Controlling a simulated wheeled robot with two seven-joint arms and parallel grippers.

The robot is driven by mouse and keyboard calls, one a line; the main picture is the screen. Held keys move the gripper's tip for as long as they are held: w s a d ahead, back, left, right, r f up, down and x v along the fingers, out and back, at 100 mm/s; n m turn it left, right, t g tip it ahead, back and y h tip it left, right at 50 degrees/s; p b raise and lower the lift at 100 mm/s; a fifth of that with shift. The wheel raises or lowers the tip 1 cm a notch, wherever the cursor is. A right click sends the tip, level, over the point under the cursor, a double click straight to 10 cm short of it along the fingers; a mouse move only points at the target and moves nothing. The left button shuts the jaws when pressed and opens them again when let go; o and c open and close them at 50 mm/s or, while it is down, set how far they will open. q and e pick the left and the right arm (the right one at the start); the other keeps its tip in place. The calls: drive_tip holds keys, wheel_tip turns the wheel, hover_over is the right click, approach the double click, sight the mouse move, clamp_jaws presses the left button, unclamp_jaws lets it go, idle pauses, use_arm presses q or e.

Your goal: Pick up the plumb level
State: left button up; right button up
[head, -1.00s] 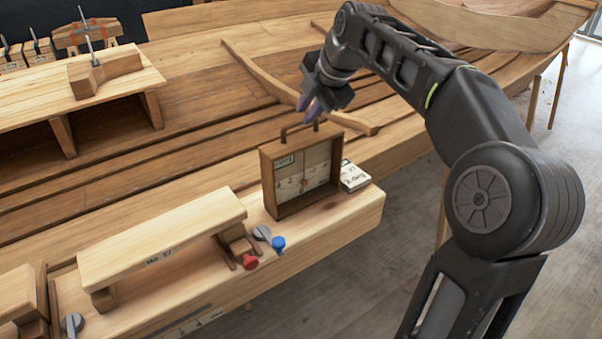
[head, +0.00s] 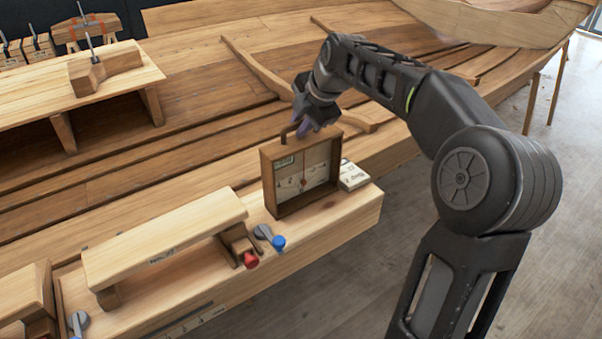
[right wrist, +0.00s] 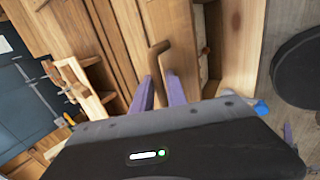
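The plumb level, a shallow wooden case with pale panels and a bar handle on top (head: 302,178), stands upright on the light wooden bench in the head view. My right gripper (head: 304,129) is at its handle, pointing down. In the right wrist view the brown handle (right wrist: 157,58) runs down to the gap between the purple fingers of my right gripper (right wrist: 162,92). The fingers look apart, with a gap beside the bar; a firm hold does not show. My left gripper is not in view.
A small labelled block (head: 352,176) sits right behind the case. A red knob (head: 251,260), a blue knob (head: 279,242) and a raised wooden shelf (head: 165,240) are to its left. Planks of the hull (head: 200,150) lie behind.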

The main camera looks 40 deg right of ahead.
idle(0.3)
clamp_jaws()
drive_tip(key=shift+r, duration=0.1)
idle(1.2)
